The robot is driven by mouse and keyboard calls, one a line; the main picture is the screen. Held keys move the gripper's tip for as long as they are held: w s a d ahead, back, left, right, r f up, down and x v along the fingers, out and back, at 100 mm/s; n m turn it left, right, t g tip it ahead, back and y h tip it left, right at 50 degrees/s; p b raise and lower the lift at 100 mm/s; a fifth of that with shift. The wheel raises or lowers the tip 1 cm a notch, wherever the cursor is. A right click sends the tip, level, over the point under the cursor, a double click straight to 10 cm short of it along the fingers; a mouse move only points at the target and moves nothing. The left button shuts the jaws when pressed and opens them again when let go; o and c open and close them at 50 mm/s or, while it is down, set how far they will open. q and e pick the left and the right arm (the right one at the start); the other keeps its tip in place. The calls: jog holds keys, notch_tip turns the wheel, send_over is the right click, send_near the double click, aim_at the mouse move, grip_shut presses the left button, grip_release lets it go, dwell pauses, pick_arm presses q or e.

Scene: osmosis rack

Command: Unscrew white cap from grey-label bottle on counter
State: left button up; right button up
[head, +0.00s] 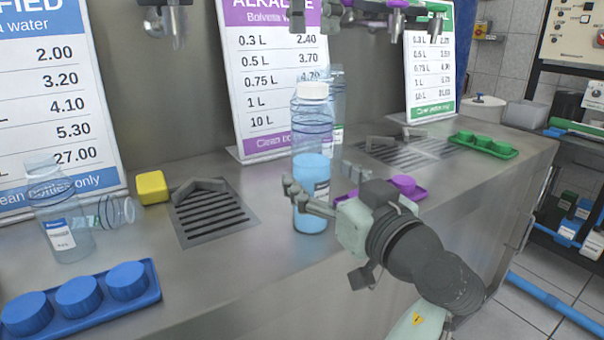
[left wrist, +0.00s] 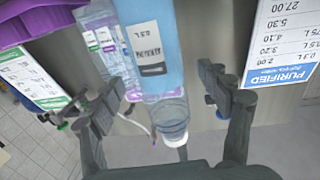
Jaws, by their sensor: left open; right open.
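The bottle (head: 312,160) stands upright on the counter with blue liquid, a grey label (head: 322,190) and a white cap (head: 313,90) on top. In the left wrist view, which is upside down, the bottle (left wrist: 148,50) is between my spread fingers and its cap (left wrist: 174,135) is near the bottom. My left gripper (head: 322,180) is open at the bottle's lower half, well below the cap; one finger crosses in front of the bottle. Contact cannot be told.
Clear bottles (head: 337,100) stand behind and at the left (head: 65,235). Trays with blue (head: 150,296), purple (head: 417,193) and green caps (head: 512,152) lie on the counter. A yellow block (head: 152,187) sits beside a drain grate (head: 212,215). Price signs (head: 270,80) line the back wall.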

aim_at(302, 161)
pick_arm(q)
jog(key=shift+x, duration=3.55)
grip_shut()
